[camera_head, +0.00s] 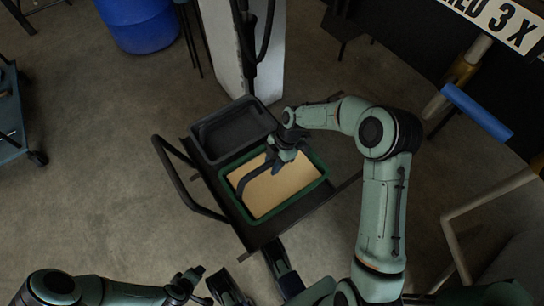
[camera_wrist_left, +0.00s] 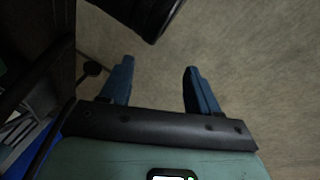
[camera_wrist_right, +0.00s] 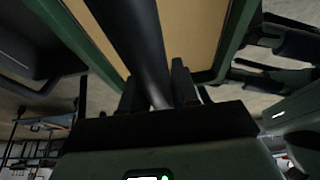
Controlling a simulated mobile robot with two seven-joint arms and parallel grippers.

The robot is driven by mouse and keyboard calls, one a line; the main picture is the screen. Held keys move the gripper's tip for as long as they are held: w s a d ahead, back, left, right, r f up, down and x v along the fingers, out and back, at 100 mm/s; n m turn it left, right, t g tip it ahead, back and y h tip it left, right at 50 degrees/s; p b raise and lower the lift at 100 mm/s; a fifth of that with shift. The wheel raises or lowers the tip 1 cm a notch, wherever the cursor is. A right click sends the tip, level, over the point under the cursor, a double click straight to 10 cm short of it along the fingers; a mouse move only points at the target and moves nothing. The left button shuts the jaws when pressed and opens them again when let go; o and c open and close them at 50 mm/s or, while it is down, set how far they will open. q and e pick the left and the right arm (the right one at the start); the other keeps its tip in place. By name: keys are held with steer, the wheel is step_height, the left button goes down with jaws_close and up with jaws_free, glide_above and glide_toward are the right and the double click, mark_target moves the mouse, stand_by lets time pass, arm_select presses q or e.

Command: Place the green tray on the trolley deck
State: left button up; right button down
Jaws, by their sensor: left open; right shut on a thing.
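The green tray (camera_head: 313,184) has a tan bottom and a dark arched handle (camera_head: 258,180) across it. In the head view it lies over the dark trolley deck (camera_head: 262,232); I cannot tell whether it touches the deck or hangs just above it. My right gripper (camera_head: 281,158) is shut on the tray's handle. In the right wrist view the handle passes between its fingers (camera_wrist_right: 158,88), with the green rim and tan bottom beyond. My left gripper (camera_wrist_left: 158,80) is open and empty, over bare floor in the left wrist view.
A dark grey bin (camera_head: 208,146) sits on the trolley beside the tray, on the far side. The trolley's push handle (camera_head: 174,182) stands out to the left. A white post (camera_head: 225,50) and a blue drum (camera_head: 140,22) are behind.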

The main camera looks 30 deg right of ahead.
steer(key=shift+w+f+b, duration=0.15)
steer(key=shift+f+b, duration=0.95)
steer(key=shift+f, duration=3.45)
steer(key=c, duration=0.8)
jaws_free()
steer(key=shift+f, duration=0.15)
steer(key=shift+c, duration=0.2)
arm_select(q)
steer(key=shift+g, duration=0.6)
steer(key=s+f, duration=0.1)
steer(key=f, duration=0.1)
steer(key=s+a+f, duration=0.1)
steer(key=f, duration=0.1)
steer(key=shift+s, duration=0.4)
arm_select(e)
steer(key=p+v, duration=0.2)
steer(key=v, duration=0.9)
steer(key=shift+a+p, duration=0.1)
steer(key=shift+p, duration=0.2)
steer(key=shift+d+r, duration=0.2)
steer(key=shift+r, duration=0.35)
arm_select(q)
steer(key=shift+t, duration=0.5)
steer(key=r, duration=0.1)
steer(key=w+d+r, duration=0.1)
steer(key=r, duration=0.1)
steer(key=w+r, duration=0.1)
steer(key=shift+w+d+r, duration=0.1)
steer(key=shift+d+r, duration=0.05)
steer(key=shift+r, duration=0.05)
